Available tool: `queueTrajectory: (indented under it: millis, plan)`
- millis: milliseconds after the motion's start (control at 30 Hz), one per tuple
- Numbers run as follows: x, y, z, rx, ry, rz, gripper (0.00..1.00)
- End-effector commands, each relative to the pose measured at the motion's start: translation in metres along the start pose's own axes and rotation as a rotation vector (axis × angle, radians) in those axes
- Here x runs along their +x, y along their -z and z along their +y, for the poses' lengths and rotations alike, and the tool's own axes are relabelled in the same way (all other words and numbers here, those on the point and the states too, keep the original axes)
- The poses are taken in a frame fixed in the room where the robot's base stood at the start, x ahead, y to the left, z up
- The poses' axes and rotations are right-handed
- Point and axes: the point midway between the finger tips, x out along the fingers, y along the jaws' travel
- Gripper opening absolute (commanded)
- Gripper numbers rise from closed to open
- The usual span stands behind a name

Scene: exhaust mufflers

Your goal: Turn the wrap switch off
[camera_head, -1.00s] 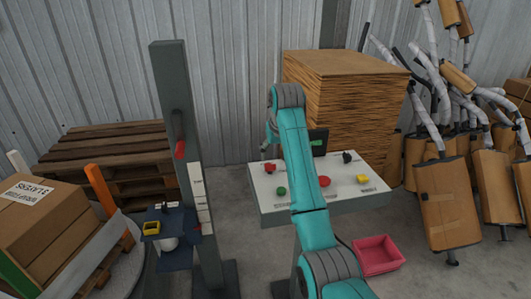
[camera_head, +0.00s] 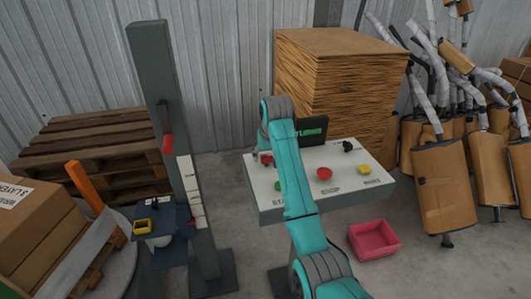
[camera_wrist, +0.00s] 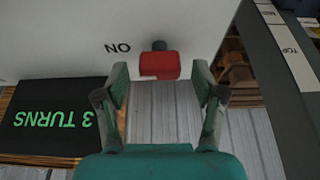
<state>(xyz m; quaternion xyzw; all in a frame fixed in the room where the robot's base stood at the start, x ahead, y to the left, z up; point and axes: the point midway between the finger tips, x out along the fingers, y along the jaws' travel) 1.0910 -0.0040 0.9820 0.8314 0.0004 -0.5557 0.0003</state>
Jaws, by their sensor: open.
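A red switch handle (camera_wrist: 160,65) on a dark pivot sits at the edge of the white control panel (camera_wrist: 60,30), beside the word ON, which appears upside down in the wrist view. In the head view a red handle (camera_head: 266,158) shows at the panel's left end, partly beside my arm. My gripper (camera_wrist: 161,72) is open and empty, with its two fingers on either side of the red handle in the wrist view. I cannot tell whether they touch it. My gripper is hidden behind my arm in the head view.
The panel also bears a red button (camera_head: 324,174), a yellow button (camera_head: 364,170), a black knob (camera_head: 347,146) and a 3 TURNS display (camera_head: 312,131). A grey column (camera_head: 160,80) with a red lever (camera_head: 167,143) stands left. A pink bin (camera_head: 374,240) lies on the floor.

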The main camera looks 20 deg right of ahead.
Motion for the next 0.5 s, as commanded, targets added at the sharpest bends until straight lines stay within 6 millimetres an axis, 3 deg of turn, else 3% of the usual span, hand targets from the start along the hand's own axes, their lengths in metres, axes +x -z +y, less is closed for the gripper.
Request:
queueTrajectory:
  millis: [367, 500]
  plan:
    - [0.0054, -0.0034, 0.0, 0.0, 0.0, 0.0, 0.69]
    - [0.0053, -0.0033, 0.0, 0.0, 0.0, 0.0, 0.39]
